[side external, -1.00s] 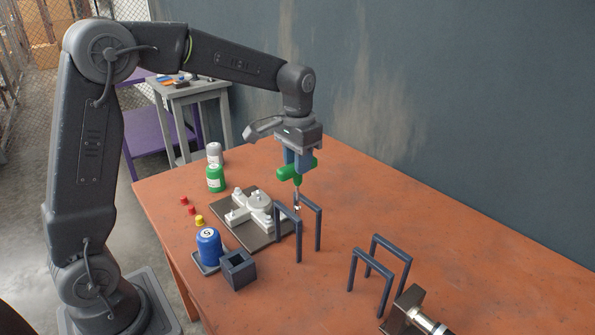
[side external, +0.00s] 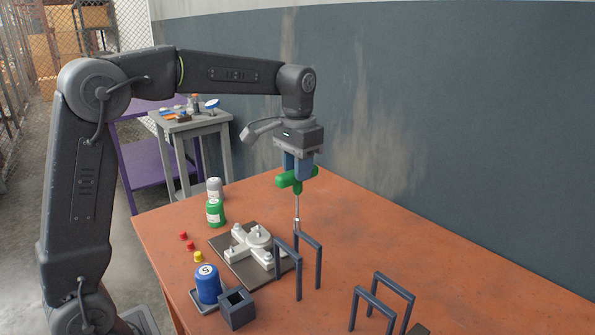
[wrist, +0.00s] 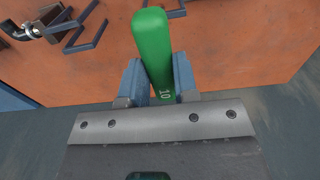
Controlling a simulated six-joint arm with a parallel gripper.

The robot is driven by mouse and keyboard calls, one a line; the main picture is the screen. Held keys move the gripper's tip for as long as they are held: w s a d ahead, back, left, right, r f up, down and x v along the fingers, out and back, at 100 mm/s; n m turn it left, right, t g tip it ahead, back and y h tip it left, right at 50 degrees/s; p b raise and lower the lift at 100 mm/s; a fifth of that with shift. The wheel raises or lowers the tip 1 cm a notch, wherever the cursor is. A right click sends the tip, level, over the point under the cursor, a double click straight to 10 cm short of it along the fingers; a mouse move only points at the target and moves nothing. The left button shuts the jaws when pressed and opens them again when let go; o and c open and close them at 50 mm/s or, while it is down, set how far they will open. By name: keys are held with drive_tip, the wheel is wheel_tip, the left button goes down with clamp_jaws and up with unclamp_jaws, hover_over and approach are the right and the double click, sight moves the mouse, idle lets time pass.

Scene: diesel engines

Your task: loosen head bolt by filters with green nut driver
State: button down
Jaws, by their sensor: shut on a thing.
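My gripper (side external: 298,177) is shut on the green nut driver (side external: 289,180), its fingers around the handle. The driver's thin metal shaft (side external: 297,207) hangs straight down, its tip above the table behind the near rack. In the wrist view the green handle (wrist: 153,45), marked 10, sits between the fingers (wrist: 158,85). A pale cross-shaped engine part (side external: 253,246) with small bolts on its arms lies on a dark plate (side external: 226,262), left of the driver's tip. A green filter-like canister (side external: 215,213) and a grey-white one (side external: 214,189) stand behind it to the left. Exact bolt seating is too small to tell.
A dark rack of two frames (side external: 298,272) stands close in front of the tip; another (side external: 371,303) is further right. A blue canister on a tray (side external: 207,284), an open dark box (side external: 236,309) and small red and yellow caps (side external: 189,245) are left. The right rear tabletop is clear.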

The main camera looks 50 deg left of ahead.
drive_tip(key=w+a+f, duration=0.2)
drive_tip(key=a, duration=1)
drive_tip(key=w+a+f, duration=0.2)
drive_tip(key=a+f, duration=0.1)
drive_tip(key=a, duration=0.9)
wheel_tip(320, 180, down, 8)
drive_tip(key=shift+s+r, duration=0.25)
drive_tip(key=shift+d+f, duration=0.1)
drive_tip(key=shift+f, duration=0.9)
idle(0.6)
